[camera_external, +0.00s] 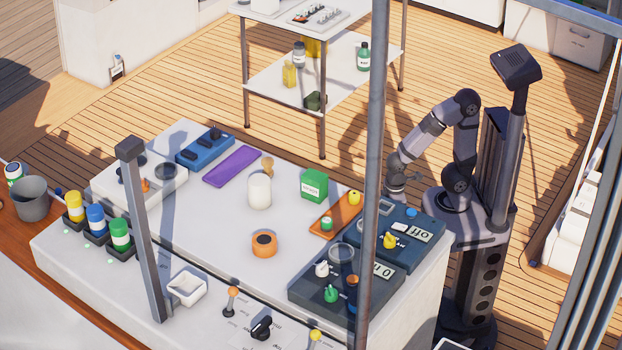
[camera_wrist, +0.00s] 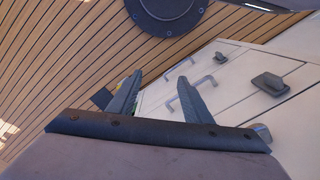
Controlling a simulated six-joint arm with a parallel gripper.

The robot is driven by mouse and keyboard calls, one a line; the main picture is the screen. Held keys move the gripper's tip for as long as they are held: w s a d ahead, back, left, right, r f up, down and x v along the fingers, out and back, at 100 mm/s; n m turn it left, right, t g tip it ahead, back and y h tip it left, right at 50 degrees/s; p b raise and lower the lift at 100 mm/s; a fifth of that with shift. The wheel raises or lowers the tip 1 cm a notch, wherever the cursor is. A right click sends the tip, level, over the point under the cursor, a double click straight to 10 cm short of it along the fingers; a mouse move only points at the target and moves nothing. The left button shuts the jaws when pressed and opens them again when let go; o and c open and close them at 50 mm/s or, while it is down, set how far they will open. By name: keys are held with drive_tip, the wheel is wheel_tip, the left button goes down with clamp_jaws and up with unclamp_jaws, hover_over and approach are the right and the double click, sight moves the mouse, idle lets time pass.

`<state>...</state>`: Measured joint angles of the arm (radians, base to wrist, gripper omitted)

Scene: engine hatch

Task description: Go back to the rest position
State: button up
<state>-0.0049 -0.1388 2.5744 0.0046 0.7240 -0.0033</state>
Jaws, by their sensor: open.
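My gripper (camera_external: 402,194) is at the end of my folded arm, beside the right side of the white worktop and close to the dark panels there; part of it lies behind the grey post. In the wrist view my gripper's two fingers (camera_wrist: 160,95) stand apart with nothing between them. Behind them are the plank floor (camera_wrist: 80,55) and a pale cabinet front with grey handles (camera_wrist: 205,80).
Nearest my gripper are dark panels (camera_external: 425,228) with coloured knobs and an orange tray (camera_external: 322,229). A green box (camera_external: 314,186), white cylinder (camera_external: 260,191) and orange ring-shaped item (camera_external: 264,244) stand on the worktop (camera_external: 215,225). Grey posts (camera_external: 375,120) rise in front.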

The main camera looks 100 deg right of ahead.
wheel_tip(320, 180, up, 25)
drive_tip(key=p, duration=2.3)
drive_tip(key=shift+w, duration=0.4)
drive_tip(key=shift+d, duration=0.1)
idle(0.3)
